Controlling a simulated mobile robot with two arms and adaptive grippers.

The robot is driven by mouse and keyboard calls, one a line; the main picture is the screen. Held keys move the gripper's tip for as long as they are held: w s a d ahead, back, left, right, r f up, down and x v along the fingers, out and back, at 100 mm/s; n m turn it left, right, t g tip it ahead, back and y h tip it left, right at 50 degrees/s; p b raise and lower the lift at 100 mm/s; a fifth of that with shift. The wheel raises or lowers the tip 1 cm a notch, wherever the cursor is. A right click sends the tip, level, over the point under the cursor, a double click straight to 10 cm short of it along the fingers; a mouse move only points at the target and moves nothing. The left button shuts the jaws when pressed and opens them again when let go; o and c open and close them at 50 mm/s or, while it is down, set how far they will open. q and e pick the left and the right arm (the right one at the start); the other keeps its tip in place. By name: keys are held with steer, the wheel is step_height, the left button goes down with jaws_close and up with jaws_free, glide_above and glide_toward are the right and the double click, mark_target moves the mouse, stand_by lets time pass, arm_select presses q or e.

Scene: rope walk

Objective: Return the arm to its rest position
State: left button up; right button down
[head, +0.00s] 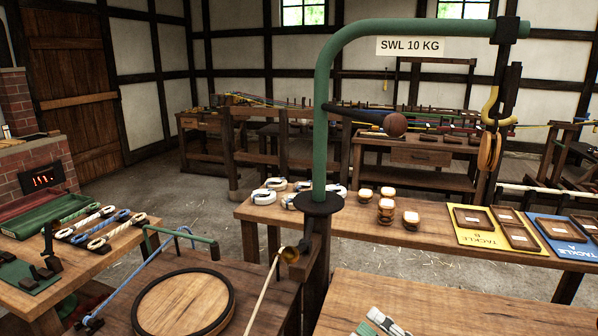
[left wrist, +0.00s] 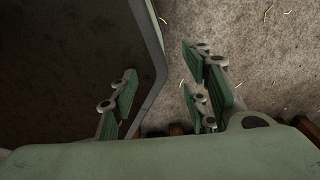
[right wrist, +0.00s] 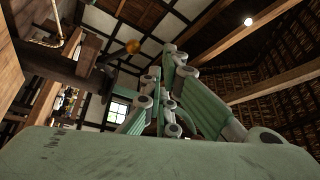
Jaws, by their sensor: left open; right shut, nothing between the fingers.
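My left gripper (left wrist: 160,82) shows in the left wrist view with its two green-padded fingers spread apart. Nothing is between them; bare floor and a dark panel lie behind. My right gripper (right wrist: 163,82) shows in the right wrist view with its fingers together and holding nothing. It points up toward the roof beams. In the head view a pale green and grey piece at the bottom edge may be part of my right gripper, but I cannot tell. The rest of both arms is hidden.
A green crane post (head: 323,130) with a hanging hook (head: 491,106) stands ahead. Around it are a round wooden board (head: 185,302), a bench of ropes (head: 107,232), and a table with the yellow tackle mat (head: 474,236) and blue tackle mat (head: 562,249). Open floor (head: 200,220) lies beyond.

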steer(key=s+a+f+n+g+h, duration=0.25)
steer(key=s+f+g, duration=0.2)
steer(key=f, duration=0.55)
steer(key=s+a+f+n+g+h, duration=0.2)
steer(key=s+f+n+g+h, duration=0.15)
steer(key=s+f, duration=0.4)
steer(key=s+d+f+g+h, duration=0.3)
steer(key=s+d+f+h, duration=0.55)
steer(key=d+f, duration=0.4)
step_height(320, 180, down, 24)
steer(key=s+g+p, duration=0.1)
steer(key=s, duration=0.1)
steer(key=s+d+f+g+p, duration=0.1)
steer(key=s+d+f, duration=0.2)
steer(key=s+f, duration=1.1)
steer(key=shift+s+d+f, duration=0.15)
steer(key=shift+s+d, duration=0.25)
steer(key=shift+s, duration=0.6)
